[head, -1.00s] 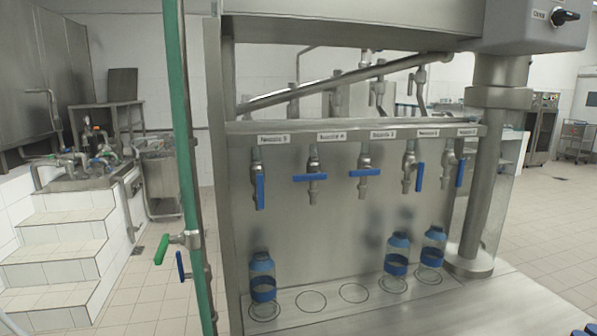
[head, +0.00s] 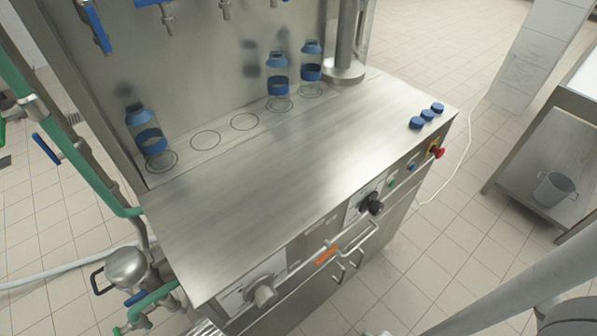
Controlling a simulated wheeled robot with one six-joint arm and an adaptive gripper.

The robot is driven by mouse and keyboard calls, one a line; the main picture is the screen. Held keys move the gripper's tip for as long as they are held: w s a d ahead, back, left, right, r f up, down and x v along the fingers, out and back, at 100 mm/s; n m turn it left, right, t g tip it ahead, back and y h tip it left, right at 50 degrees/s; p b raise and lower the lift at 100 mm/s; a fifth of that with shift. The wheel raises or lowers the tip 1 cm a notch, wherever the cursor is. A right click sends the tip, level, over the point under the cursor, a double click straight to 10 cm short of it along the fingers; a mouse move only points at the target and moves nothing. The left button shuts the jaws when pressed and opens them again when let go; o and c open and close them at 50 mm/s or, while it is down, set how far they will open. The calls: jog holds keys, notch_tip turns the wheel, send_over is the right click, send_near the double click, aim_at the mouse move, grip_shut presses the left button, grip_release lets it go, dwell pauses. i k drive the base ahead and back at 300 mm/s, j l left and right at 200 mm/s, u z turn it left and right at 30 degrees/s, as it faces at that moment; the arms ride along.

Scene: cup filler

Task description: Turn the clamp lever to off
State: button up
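No part that I can name for sure as the clamp lever shows now. The front panel of the steel filler bears a black rotary handle (head: 372,204) on a pale plate and a grey knob (head: 264,294) on another plate further left; I cannot read their labels. The black-handled switch box is out of view. A grey arm link of mine crosses the lower right corner. My gripper is not in view.
Blue-capped bottles stand on the steel worktop (head: 240,200): one at left (head: 145,130), two further right (head: 277,75). Blue caps (head: 427,115) lie at the right edge, near a red button (head: 438,152).

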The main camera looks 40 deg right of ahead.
aim_at(331, 248)
jog(key=k+l, duration=0.15)
jog(key=k, duration=0.2)
jog(key=k+l, duration=0.15)
jog(key=k, duration=0.25)
jog(key=k+l, duration=0.2)
jog(key=k, duration=0.15)
